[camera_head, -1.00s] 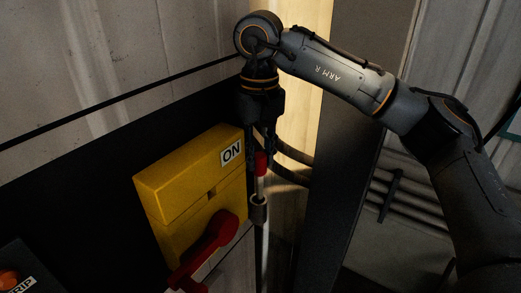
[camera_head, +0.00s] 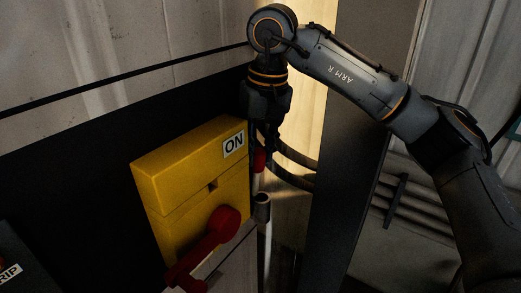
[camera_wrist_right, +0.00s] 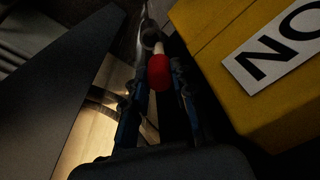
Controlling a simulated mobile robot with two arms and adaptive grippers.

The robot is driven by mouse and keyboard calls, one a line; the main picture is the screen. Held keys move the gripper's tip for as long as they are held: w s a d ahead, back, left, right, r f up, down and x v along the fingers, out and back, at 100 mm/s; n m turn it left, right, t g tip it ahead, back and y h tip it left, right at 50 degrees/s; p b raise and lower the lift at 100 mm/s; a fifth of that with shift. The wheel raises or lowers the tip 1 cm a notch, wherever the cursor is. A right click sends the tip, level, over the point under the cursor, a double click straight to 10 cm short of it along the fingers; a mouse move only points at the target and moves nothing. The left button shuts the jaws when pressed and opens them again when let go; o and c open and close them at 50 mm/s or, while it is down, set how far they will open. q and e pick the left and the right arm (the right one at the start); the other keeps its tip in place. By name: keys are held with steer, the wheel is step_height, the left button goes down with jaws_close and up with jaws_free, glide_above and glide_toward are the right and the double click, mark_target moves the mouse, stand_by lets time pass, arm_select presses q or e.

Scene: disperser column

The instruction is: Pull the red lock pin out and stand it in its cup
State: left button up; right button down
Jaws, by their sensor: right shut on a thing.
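The lock pin has a red head (camera_head: 259,160) and a pale shaft. It hangs below my right gripper (camera_head: 261,148), beside the right edge of the yellow switch box. My right gripper is shut on the pin near its red head, which also shows between the fingers in the right wrist view (camera_wrist_right: 159,73). A small grey cup (camera_head: 262,207) stands on a pale post just below. The shaft's lower end looks just left of the cup's rim in the head view; I cannot tell whether it is behind it. My left gripper is not in view.
The yellow switch box (camera_head: 185,180) marked ON, with a red handle (camera_head: 215,232), stands close left of the pin and cup. Dark cables (camera_head: 290,168) curve behind. A dark upright panel (camera_head: 345,130) stands to the right.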

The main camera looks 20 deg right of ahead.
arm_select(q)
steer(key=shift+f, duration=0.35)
arm_select(e)
steer(key=c, duration=1)
jaws_free()
steer(key=shift+g+h, duration=0.6)
steer(key=f, duration=0.2)
steer(key=s+f, duration=0.1)
steer(key=f, duration=0.2)
steer(key=shift+d+f, duration=0.1)
steer(key=shift+f, duration=0.1)
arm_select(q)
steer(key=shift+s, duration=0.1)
arm_select(e)
step_height(320, 180, up, 17)
steer(key=t+y, duration=0.1)
glide_above(262, 169)
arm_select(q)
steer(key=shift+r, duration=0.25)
arm_select(e)
steer(key=shift+d+r, duration=0.1)
steer(key=shift+d, duration=0.2)
arm_select(q)
steer(key=shift+p, duration=0.3)
